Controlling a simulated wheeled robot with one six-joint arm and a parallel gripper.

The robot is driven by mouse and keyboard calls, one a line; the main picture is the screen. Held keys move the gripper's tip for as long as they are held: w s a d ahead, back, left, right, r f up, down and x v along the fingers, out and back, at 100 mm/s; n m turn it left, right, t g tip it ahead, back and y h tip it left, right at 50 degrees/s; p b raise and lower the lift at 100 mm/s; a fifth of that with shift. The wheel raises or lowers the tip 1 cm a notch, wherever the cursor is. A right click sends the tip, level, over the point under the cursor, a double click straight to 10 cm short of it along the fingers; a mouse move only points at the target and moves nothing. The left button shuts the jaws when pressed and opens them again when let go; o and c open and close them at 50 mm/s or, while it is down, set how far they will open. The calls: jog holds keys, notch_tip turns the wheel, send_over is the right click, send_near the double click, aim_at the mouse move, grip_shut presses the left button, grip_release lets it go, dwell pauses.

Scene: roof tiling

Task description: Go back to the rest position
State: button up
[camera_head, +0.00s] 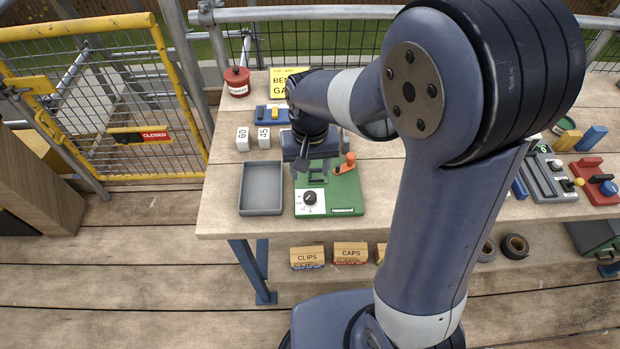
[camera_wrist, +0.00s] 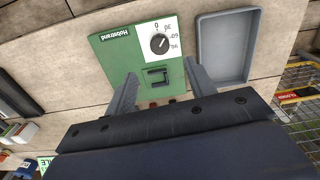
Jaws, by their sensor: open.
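My gripper (camera_wrist: 158,92) is open, its two fingers apart and nothing seen between them in the wrist view. In the head view my gripper (camera_head: 318,162) hangs over the rear part of a green machine (camera_head: 347,190) on the workbench. The machine has a white dial plate with a black knob (camera_head: 310,197) and an orange-knobbed lever (camera_head: 350,158). It also shows in the wrist view (camera_wrist: 112,55), with its slot in front of my fingers. Whether the fingers touch the machine I cannot tell.
An empty grey tray (camera_head: 261,188) lies left of the machine. White blocks marked 60 (camera_head: 242,139) and 45 (camera_head: 264,138), a red pot (camera_head: 237,82) and a blue block stand behind. More tools lie at the right. A yellow gate (camera_head: 110,100) with a CLOSED sign stands left.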

aim_at(310, 195)
jog(key=shift+r, duration=0.55)
jog(key=shift+f, duration=0.1)
notch_tip(310, 195, down, 11)
jog(key=shift+r+p, duration=0.15)
jog(key=shift+p, duration=0.15)
dwell(0.4)
